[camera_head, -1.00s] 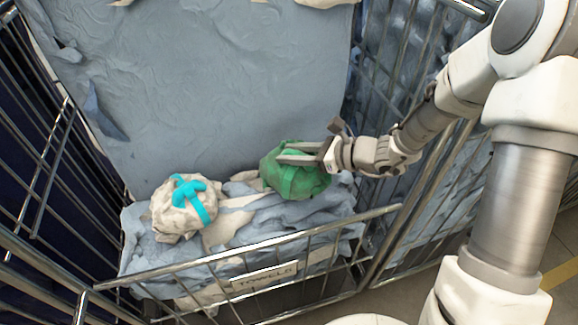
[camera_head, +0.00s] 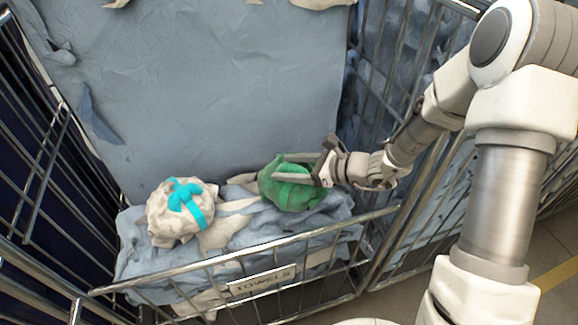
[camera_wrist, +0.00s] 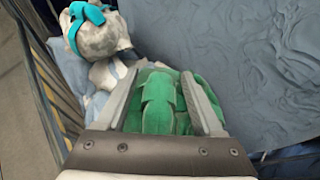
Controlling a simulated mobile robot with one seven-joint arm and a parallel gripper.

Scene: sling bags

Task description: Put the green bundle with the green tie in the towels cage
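The green bundle (camera_head: 290,196) with its green tie (camera_wrist: 159,103) rests on the cloth inside the cage labelled TOWELS (camera_head: 262,281), right of a cream bundle. My gripper (camera_head: 282,168) reaches in from the right, its fingers over the top of the green bundle. In the wrist view the fingers (camera_wrist: 160,75) are spread wide, one on each side of the tied part, with green cloth between them. Parts of the bundle are hidden by the fingers.
A cream bundle (camera_head: 165,213) with a turquoise tie lies to the left on blue-grey cloth (camera_head: 140,262). The cage's front rail (camera_head: 200,265) runs before the bundles. Wire sides stand left and right; a large blue-grey sheet hangs behind (camera_head: 220,90).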

